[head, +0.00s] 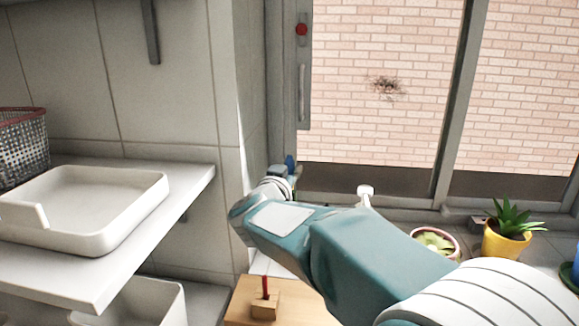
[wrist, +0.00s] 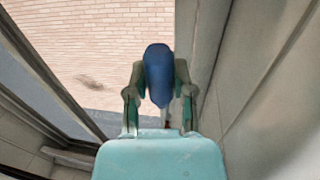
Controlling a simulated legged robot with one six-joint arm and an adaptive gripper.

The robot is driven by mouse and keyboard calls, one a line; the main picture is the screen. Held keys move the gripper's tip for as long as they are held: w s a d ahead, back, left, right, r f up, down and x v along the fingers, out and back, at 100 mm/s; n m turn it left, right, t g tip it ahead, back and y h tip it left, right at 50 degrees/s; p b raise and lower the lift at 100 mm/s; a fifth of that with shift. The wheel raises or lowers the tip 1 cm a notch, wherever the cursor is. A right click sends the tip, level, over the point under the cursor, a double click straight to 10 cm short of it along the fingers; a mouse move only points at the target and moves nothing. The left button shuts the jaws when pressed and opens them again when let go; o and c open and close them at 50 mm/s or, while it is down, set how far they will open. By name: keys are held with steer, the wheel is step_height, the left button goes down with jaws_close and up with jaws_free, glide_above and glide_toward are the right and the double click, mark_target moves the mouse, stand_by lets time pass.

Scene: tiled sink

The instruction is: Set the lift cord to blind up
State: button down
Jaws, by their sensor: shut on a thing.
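My gripper (head: 282,172) is beside the lower left of the window frame, in front of the tiled wall corner. In the wrist view my gripper (wrist: 158,85) is shut on a blue, rounded handle (wrist: 158,68), which sits between the two fingers. The blue handle (head: 290,163) also shows in the head view as a small patch at the fingertips. It looks like the end of the lift cord; the cord itself cannot be made out. A grey vertical plate (head: 304,115) with a red knob (head: 302,29) is on the window frame above my gripper.
The window (head: 375,130) shows a brick wall behind it, with no blind over the visible glass. Potted plants, one in a yellow pot (head: 505,243), stand on the sill at right. A white tray (head: 85,240) and a basket (head: 24,140) are on the left shelf. A wooden block (head: 245,305) is below.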

steer(key=shift+c, duration=2.3)
jaws_free()
steer(key=shift+a+f, duration=0.1)
steer(key=shift+f, duration=0.3)
steer(key=shift+r, duration=0.1)
steer(key=v, duration=1.2)
steer(key=shift+a, duration=0.1)
